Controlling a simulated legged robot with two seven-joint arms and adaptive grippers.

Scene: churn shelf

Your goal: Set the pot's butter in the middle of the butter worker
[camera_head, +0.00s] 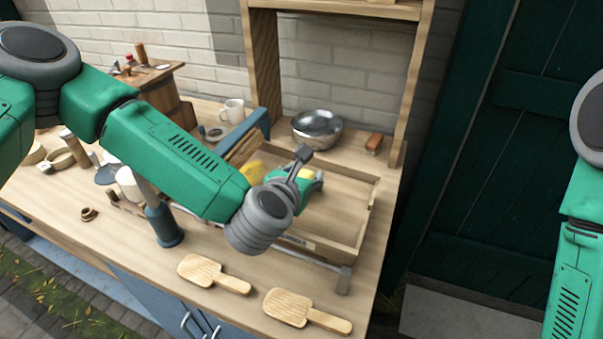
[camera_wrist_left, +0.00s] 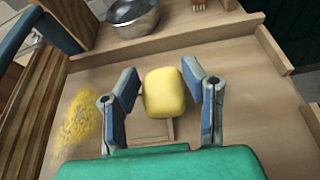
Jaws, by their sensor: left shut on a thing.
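A yellow lump of butter (camera_wrist_left: 165,92) sits between the fingers of my left gripper (camera_wrist_left: 163,88) in the left wrist view. The gripper is shut on it, over the wooden tray of the butter worker (camera_head: 335,215). In the head view my left gripper (camera_head: 308,179) hides most of the butter (camera_head: 306,174). I cannot tell whether the butter touches the tray floor. A patch of yellow crumbs (camera_wrist_left: 77,122) lies on the left part of the tray, also seen in the head view (camera_head: 252,172). My right gripper is out of view; only my right arm shows at the right edge.
A metal bowl (camera_head: 317,128) and a wooden-handled brush (camera_head: 374,142) stand behind the tray. Two wooden paddles (camera_head: 200,270) (camera_head: 288,307) lie in front. A white mug (camera_head: 232,111) and a wooden churn (camera_head: 165,100) stand at the back left. A shelf post rises behind the tray's right side.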

